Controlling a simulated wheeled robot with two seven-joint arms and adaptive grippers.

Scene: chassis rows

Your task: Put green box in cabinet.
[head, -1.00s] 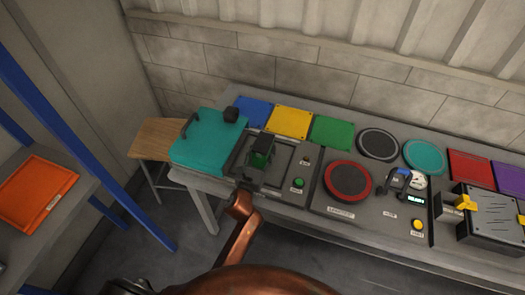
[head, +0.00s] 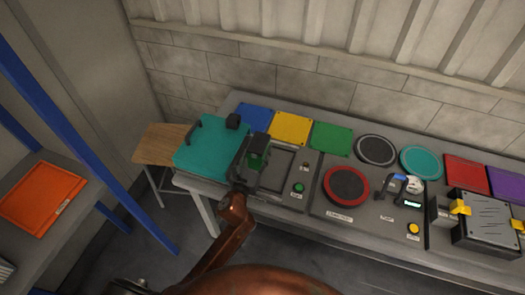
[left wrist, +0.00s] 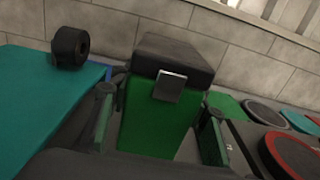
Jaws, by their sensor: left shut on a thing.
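The green box (head: 258,160) is in my left gripper (head: 257,148), over the left part of a dark recessed frame in the bench. In the left wrist view the green box (left wrist: 155,122) has a black top and a grey latch-like plate, and the gripper's fingers (left wrist: 158,120) stand on both sides of it. The teal panel (head: 208,148), with a dark handle and a black knob, lies just left of the gripper. It also shows in the left wrist view (left wrist: 40,95). I cannot tell for sure which part is the cabinet. My right gripper is not in view.
The recessed frame (head: 290,165) has a green button (head: 299,187) at its right. Blue (head: 255,115), yellow (head: 291,128) and green (head: 331,137) mats lie behind it. A red-rimmed disc (head: 346,187) and a fixture with yellow clamps (head: 487,222) are farther right. A shelf holds an orange tray (head: 42,195).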

